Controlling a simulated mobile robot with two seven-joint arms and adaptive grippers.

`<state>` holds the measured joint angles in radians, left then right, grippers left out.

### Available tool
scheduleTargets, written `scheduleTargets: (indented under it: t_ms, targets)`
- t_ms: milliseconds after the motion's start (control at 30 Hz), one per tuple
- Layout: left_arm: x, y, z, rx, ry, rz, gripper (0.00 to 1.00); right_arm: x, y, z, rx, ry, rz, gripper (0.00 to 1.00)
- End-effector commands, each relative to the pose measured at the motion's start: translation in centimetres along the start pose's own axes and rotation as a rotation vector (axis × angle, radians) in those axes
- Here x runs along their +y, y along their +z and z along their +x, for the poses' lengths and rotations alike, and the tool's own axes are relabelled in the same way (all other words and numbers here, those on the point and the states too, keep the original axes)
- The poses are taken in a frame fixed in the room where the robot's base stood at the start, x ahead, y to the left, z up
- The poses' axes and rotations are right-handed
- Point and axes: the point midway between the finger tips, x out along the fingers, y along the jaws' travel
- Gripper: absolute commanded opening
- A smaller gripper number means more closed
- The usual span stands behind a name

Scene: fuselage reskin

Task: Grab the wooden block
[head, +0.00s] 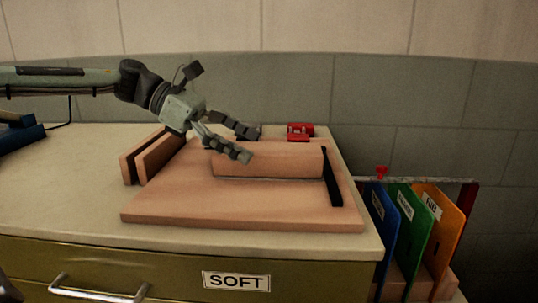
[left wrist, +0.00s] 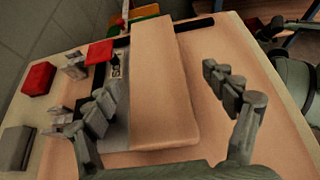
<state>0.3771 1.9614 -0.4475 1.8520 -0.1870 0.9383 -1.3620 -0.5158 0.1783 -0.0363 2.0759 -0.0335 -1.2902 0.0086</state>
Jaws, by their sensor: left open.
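The wooden block (head: 280,163) is a long, pale brown piece lying flat on a wooden board (head: 170,207) on the cabinet top. My left gripper (head: 250,145) is open above the left part of the block, fingers pointing down and to the right. In the left wrist view the block (left wrist: 163,75) runs away from me between the two spread fingers of my left gripper (left wrist: 158,85). A gap shows between the right finger and the block; whether the left finger touches it I cannot tell. My right gripper cannot be made out.
Two upright wooden slats (head: 150,158) stand left of the board. A black strip (head: 332,177) lies right of the block. A red object (head: 300,131) sits behind it. Blue, green and orange panels (head: 412,228) stand right of the cabinet.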

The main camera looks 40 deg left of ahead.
Motion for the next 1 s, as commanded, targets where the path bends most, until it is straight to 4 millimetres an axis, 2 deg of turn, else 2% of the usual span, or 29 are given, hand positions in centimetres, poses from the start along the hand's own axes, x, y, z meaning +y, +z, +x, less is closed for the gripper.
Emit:
scheduleTargets:
  t_ms: [200, 333, 700, 1000]
  targets:
    - [0.3, 0.5, 2.5, 0.001, -0.004, -0.005, 0.84, -0.4, 0.4, 1.7, -0.007, -0.013, 0.001, 0.4]
    - [0.3, 0.5, 3.9, 0.0, -0.004, -0.003, 0.84, -0.5, 0.4, 2.1, -0.006, -0.015, 0.001, 0.4]
    - [0.4, 0.5, 4.5, -0.003, -0.001, -0.002, 0.83, -0.6, 0.5, 2.4, -0.007, -0.016, 0.001, 0.4]
    - [0.4, 0.5, 4.5, -0.003, -0.001, -0.002, 0.46, -0.6, 0.5, 2.4, -0.007, -0.016, 0.001, 0.4]
